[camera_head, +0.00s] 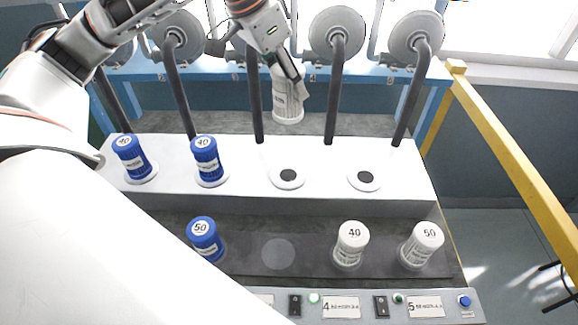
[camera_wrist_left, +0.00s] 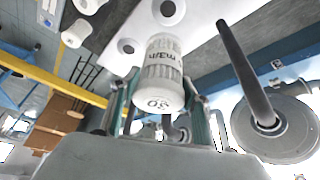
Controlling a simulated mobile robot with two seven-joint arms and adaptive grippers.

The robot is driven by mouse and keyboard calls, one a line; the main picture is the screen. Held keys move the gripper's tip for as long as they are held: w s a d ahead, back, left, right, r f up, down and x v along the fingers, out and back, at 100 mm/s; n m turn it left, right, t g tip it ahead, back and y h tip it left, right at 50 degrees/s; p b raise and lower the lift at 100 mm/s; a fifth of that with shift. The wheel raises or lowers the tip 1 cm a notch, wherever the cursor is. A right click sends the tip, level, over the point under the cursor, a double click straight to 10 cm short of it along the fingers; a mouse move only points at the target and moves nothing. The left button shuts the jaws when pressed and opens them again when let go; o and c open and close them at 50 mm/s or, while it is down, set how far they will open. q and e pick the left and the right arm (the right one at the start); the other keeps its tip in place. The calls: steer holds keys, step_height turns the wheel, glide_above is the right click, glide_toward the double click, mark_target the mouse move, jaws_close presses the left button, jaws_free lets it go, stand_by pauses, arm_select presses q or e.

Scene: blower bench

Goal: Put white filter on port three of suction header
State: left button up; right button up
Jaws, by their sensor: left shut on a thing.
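My left gripper (camera_head: 288,82) is shut on a white filter (camera_head: 288,104), held upright in the air at the back of the bench. The filter also shows in the left wrist view (camera_wrist_left: 162,75), between the fingers, with dark printing and what looks like an upside-down 50. The white suction header (camera_head: 325,200) lies below and in front. Its third port from the left (camera_head: 287,177) is bare, with a dark hole in a white ring. The filter is above this port in the picture, apart from it. My right gripper is not in view.
Blue filters stand on the first (camera_head: 132,155) and second (camera_head: 207,158) ports. The fourth port (camera_head: 364,180) is bare. On the lower shelf stand a blue filter (camera_head: 204,240) and two white ones (camera_head: 350,245) (camera_head: 422,246), with an empty round spot (camera_head: 278,253). Grey pipes (camera_head: 335,95) rise behind.

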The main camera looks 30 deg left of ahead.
arm_select(q)
step_height(320, 180, down, 20)
steer(key=shift+r+b, duration=0.15)
steer(key=shift+b, duration=0.65)
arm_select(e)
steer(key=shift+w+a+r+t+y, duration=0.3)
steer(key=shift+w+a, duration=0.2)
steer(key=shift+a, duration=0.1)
arm_select(q)
steer(key=shift+d, duration=0.1)
steer(key=o, duration=1.2)
steer(key=shift+o, duration=0.2)
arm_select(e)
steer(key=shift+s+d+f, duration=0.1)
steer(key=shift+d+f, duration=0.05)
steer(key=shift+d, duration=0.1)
